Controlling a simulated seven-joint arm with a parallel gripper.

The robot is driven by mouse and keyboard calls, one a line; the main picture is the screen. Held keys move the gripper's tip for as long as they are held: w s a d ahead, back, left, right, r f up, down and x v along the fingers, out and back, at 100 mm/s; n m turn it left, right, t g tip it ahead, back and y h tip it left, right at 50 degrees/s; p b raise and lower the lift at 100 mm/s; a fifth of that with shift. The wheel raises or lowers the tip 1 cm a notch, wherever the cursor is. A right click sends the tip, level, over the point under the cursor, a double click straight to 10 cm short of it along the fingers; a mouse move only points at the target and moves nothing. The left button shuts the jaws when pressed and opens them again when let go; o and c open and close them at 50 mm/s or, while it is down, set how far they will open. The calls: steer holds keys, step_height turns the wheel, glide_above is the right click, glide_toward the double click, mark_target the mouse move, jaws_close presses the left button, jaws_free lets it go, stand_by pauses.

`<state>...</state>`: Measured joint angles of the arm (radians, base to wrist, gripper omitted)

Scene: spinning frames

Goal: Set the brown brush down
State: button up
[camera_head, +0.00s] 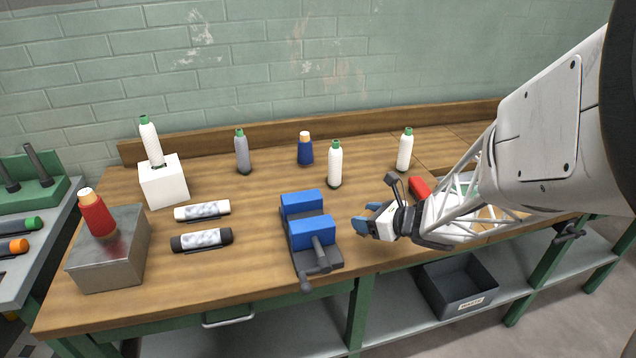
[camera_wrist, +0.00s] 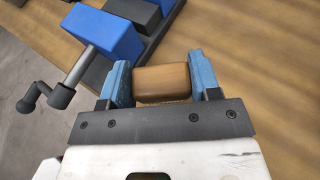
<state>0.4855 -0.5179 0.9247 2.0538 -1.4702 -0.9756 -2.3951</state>
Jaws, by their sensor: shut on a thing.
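My gripper (camera_head: 370,222) is low over the wooden bench (camera_head: 160,268), just right of the blue vise and near the front edge. In the wrist view, its two blue fingers (camera_wrist: 160,76) are shut on the brown brush (camera_wrist: 162,85), which shows as a smooth brown block between them. Bristles are not visible there. In the head view I cannot make out the brush behind the fingers. I cannot tell whether the brush touches the bench.
The blue vise (camera_head: 305,200) stands close left of my gripper; its handle (camera_wrist: 45,100) shows in the wrist view. Several bottles, including a white one (camera_head: 335,163), stand behind. A red object (camera_head: 419,188) lies by my wrist. The bench between vise and gripper is bare.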

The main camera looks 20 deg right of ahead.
steer(key=s, duration=0.1)
steer(key=s+a+n+g+y, duration=0.1)
steer(key=s, duration=0.1)
steer(key=s+a+n, duration=0.1)
steer(key=shift+s+f+g+y, duration=0.15)
steer(key=shift+f+g+y, duration=0.15)
steer(key=shift+y, duration=0.1)
steer(key=w+d, duration=0.1)
steer(key=w, duration=0.4)
steer(key=w+d+f, duration=0.1)
steer(key=w, duration=0.9)
steer(key=shift+w+d+f, duration=0.2)
steer(key=shift+w+d, duration=0.2)
steer(key=shift+f, duration=0.1)
steer(key=shift+f, duration=1.65)
steer(key=shift+f, duration=0.15)
steer(key=o, duration=0.9)
steer(key=shift+r, duration=0.2)
